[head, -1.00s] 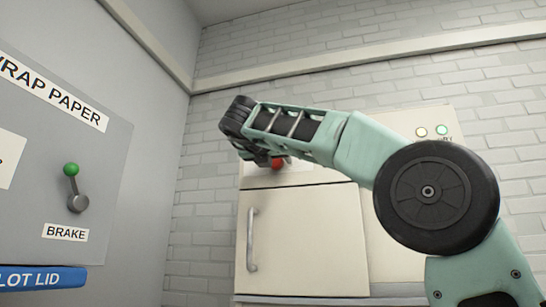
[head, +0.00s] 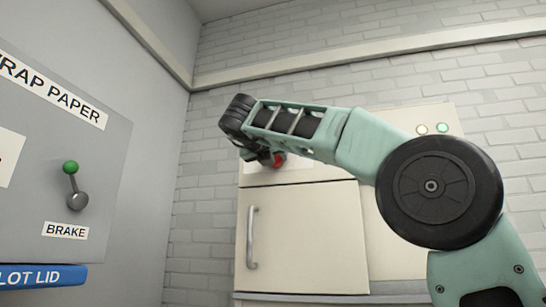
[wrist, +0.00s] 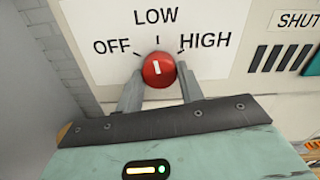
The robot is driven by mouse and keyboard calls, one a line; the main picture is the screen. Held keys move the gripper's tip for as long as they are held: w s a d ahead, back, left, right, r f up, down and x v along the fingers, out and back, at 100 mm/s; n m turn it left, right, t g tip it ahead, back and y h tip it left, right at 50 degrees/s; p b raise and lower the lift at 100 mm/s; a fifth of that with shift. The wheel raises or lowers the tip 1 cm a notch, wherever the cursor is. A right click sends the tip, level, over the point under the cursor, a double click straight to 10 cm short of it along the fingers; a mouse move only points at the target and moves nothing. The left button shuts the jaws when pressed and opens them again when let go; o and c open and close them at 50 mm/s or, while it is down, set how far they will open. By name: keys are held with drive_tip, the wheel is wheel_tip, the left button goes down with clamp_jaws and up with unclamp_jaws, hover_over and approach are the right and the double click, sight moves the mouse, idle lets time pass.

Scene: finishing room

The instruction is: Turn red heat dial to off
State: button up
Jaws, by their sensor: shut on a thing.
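The red heat dial (wrist: 158,71) is on a white panel in the wrist view, under the printed words OFF, LOW and HIGH. Its white pointer mark stands nearly upright, toward the LOW tick. My gripper (wrist: 160,90) has one finger on each side of the dial and is shut on it. In the head view a small part of the red dial (head: 279,160) shows beside my gripper's dark fingers (head: 268,158); the rest is hidden behind them.
Below the dial is a cream cabinet door (head: 305,235) with a vertical handle (head: 251,238). Two small lamps (head: 432,129) sit at the cabinet's upper right. A green-knobbed BRAKE lever (head: 74,186) is on the grey panel at left. A vent (wrist: 280,58) is right of the dial label.

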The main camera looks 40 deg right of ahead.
drive_tip(key=shift+r+n+p, duration=0.1)
drive_tip(key=shift+n+p, duration=1.6)
drive_tip(key=shift+n, duration=3.3)
drive_tip(key=o, duration=1)
drive_tip(key=shift+b+v, duration=2.55)
drive_tip(key=shift+v, duration=6.15)
